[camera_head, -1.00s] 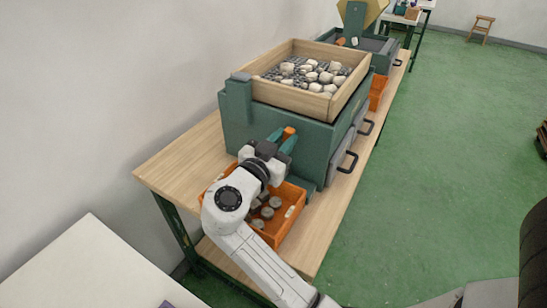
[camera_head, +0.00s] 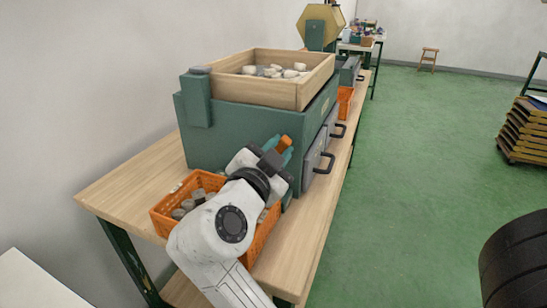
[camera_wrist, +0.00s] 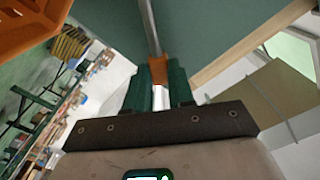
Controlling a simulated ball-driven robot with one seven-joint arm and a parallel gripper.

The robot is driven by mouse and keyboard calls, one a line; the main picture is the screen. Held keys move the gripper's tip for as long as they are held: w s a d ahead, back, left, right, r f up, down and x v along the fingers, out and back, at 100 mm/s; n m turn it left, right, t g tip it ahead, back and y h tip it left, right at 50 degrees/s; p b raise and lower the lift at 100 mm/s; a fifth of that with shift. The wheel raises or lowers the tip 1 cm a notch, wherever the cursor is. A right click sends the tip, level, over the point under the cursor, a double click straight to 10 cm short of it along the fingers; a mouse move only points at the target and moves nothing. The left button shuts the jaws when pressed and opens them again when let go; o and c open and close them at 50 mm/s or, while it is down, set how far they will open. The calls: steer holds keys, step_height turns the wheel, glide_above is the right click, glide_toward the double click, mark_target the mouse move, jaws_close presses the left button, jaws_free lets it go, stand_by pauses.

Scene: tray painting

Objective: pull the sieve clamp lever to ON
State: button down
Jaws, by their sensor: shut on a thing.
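The sieve clamp lever shows in the wrist view as a thin metal rod (camera_wrist: 149,28) with an orange part (camera_wrist: 159,70) between my fingers. My gripper (camera_wrist: 159,88) has dark green fingers and is shut on the lever. In the head view my gripper (camera_head: 279,150) is at the right front corner of the green sieve machine (camera_head: 235,135), with an orange tip (camera_head: 285,143) showing there. A wooden sieve frame (camera_head: 290,95) with pale stones sits on top of the machine. My wrist hides the lever's lower part in the head view. No ON mark is readable.
An orange crate (camera_head: 163,222) with grey round pieces stands on the wooden bench (camera_head: 125,190), in front of the machine and partly behind my arm. Two dark handles (camera_head: 325,163) stick out on the machine's right side.

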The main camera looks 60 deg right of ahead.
steer(key=shift+s+f, duration=0.1)
steer(key=shift+f, duration=0.05)
steer(key=c, duration=1)
jaws_free()
steer(key=shift+o, duration=0.2)
